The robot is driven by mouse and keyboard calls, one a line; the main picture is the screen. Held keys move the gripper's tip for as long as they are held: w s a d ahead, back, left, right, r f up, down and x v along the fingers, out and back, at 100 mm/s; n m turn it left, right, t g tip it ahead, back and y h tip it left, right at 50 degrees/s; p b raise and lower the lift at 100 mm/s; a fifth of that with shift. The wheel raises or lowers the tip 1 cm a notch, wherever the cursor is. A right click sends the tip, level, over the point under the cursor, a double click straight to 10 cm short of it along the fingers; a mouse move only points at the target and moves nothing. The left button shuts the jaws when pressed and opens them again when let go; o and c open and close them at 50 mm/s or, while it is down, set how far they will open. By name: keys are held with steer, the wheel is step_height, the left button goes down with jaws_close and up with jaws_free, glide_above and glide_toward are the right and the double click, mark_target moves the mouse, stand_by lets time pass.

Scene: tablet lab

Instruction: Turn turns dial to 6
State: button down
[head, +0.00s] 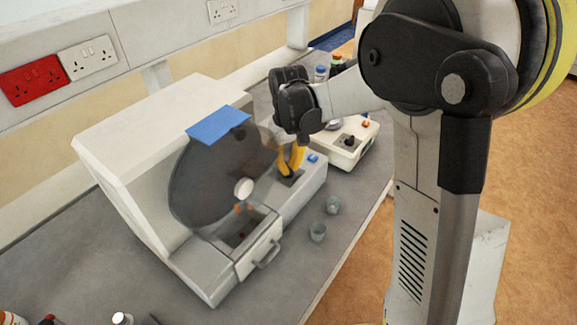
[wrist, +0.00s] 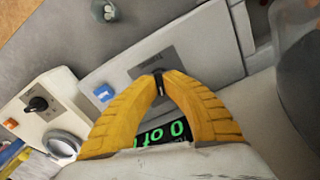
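The turns dial (wrist: 159,88) is a small black knob on a dark grey plate (wrist: 146,68) on the grey front panel of the drum machine. My gripper (wrist: 158,76) has yellow fingers that close in on the dial from both sides, with the black knob between the tips. In the head view my gripper (head: 289,172) reaches down onto the panel, and its fingers hide the dial. A green display (wrist: 160,133) shows part of "0 of"; the number after it is hidden by a finger. The dial's setting cannot be read.
A blue button (wrist: 103,93) is beside the dial. A cream box (head: 347,149) with a black knob (wrist: 38,104) stands close by. The machine has a dark drum (head: 215,180) and an open drawer (head: 262,250).

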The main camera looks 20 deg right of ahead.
steer(key=shift+m, duration=0.6)
steer(key=c, duration=1.5)
jaws_free()
step_height(320, 180, up, 12)
